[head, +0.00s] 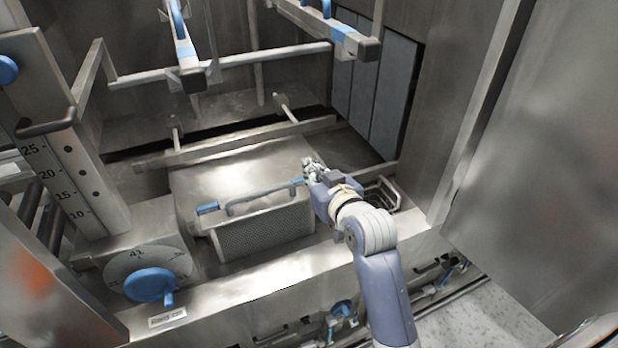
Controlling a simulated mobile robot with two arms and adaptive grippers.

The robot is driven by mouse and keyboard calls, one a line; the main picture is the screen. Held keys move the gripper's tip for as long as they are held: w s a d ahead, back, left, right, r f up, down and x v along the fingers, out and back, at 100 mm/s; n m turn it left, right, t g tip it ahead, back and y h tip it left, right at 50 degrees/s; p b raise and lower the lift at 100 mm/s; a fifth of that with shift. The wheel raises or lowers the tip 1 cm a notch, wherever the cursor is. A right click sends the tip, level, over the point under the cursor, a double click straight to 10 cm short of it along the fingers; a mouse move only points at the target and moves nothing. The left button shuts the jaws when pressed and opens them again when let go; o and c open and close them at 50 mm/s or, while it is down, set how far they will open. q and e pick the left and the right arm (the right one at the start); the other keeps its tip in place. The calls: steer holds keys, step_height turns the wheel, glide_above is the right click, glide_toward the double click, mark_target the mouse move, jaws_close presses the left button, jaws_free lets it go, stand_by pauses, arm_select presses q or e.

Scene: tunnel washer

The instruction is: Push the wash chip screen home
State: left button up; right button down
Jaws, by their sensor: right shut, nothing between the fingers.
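The wash chip screen (262,228) is a metal box with a perforated front face, low in the middle of the washer bay. A bar handle (262,199) with blue ends runs along its upper front edge. My right gripper (310,164) is shut and empty, just above the right end of the handle. I cannot tell whether it touches the screen. My right arm hides part of the screen's right side. My left gripper is not in view.
A dial with a blue knob (149,285) and a numbered scale (62,180) stand at the left. Blue-marked arms (186,48) hang above. A wire rack (382,193) is right of my gripper. A metal ledge (240,285) runs in front; a wall (545,190) stands at the right.

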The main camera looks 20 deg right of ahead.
mark_target(309, 226)
steer(key=f, duration=0.1)
steer(key=w+f, duration=0.1)
steer(key=f, duration=0.1)
steer(key=shift+w+p, duration=0.15)
steer(key=shift+p, duration=0.25)
steer(key=shift+f, duration=0.65)
step_height(309, 226, down, 16)
steer(key=b, duration=0.7)
steer(key=shift+r, duration=0.15)
